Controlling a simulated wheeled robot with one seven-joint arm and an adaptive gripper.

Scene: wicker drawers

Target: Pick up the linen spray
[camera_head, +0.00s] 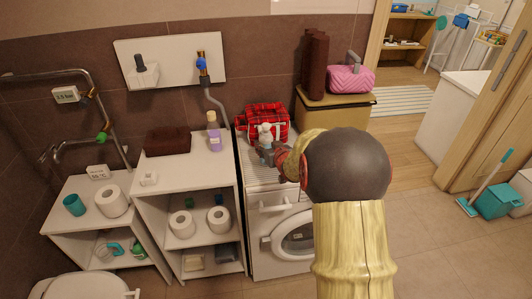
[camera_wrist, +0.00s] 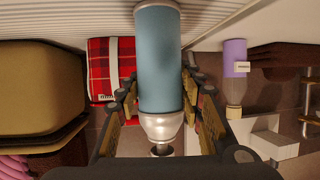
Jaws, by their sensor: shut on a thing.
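A blue bottle with a silver neck (camera_wrist: 160,62) is between the fingers of my gripper (camera_wrist: 162,105) in the wrist view, with the fingers closed on its sides. In the head view my gripper (camera_head: 270,152) is over the washing machine top, and the bottle's pale top (camera_head: 265,130) shows above the fingers. I cannot tell whether its base touches the machine. No label tells which one is the linen spray.
A red plaid bag (camera_head: 267,118) sits just behind my gripper on the washing machine (camera_head: 258,225). A dark brown box (camera_head: 168,141) is on the white shelf unit (camera_head: 188,165). A pink bag (camera_head: 351,78) lies on a tan hamper to the right.

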